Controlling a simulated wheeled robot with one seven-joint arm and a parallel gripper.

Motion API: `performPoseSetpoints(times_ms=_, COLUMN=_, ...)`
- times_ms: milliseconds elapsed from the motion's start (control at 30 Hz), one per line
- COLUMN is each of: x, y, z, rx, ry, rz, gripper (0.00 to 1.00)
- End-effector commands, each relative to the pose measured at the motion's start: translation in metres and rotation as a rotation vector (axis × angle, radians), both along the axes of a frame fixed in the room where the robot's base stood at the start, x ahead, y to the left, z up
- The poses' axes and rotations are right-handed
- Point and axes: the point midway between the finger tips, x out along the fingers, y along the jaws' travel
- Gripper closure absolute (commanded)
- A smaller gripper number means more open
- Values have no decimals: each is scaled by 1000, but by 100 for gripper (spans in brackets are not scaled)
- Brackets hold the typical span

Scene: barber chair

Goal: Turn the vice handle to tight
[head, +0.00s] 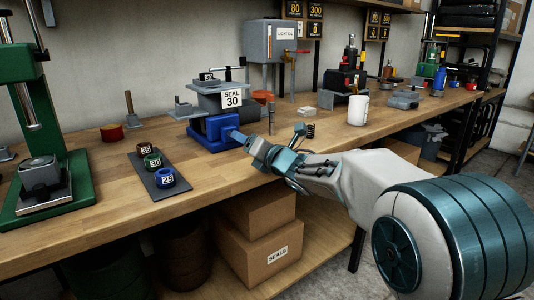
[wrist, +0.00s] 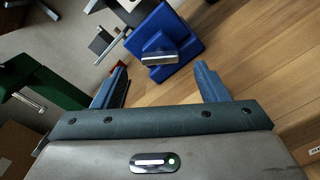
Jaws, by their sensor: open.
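A blue bench vice (head: 212,133) stands near the workbench's front edge in the head view. In the head view my gripper (head: 277,141) is just right of the vice.
A dark tray with numbered rings (head: 155,172) lies left of the vice. A green press (head: 45,130) stands farther left. Cardboard boxes (head: 258,235) sit on the shelf below.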

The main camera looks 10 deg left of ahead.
Motion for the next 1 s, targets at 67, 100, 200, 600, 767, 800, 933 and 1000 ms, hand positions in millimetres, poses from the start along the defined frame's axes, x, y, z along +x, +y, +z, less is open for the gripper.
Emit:
performPoseSetpoints(times_ms=67, x=-11, y=-15, z=1, rx=0, ry=0, rz=-4, gripper=33)
performPoseSetpoints(times_ms=100, x=-17, y=-21, z=1, rx=0, ry=0, rz=-3, gripper=33)
performPoseSetpoints(times_ms=200, x=-29, y=-36, z=1, rx=0, ry=0, rz=-4, gripper=33)
performPoseSetpoints(times_ms=600, x=-53, y=-64, z=0, rx=-1, ry=0, rz=-2, gripper=33)
performPoseSetpoints(times_ms=767, x=-53, y=-65, z=-1, rx=-1, ry=1, rz=-2, gripper=33)
performPoseSetpoints(times_ms=800, x=-53, y=-64, z=-1, rx=-1, ry=1, rz=-2, gripper=33)
performPoseSetpoints(times_ms=933, x=-52, y=-67, z=-1, rx=4, ry=14, rz=-12, gripper=61)
performPoseSetpoints(times_ms=1000, x=-50, y=-77, z=-4, rx=22, ry=60, rz=-49, gripper=67)
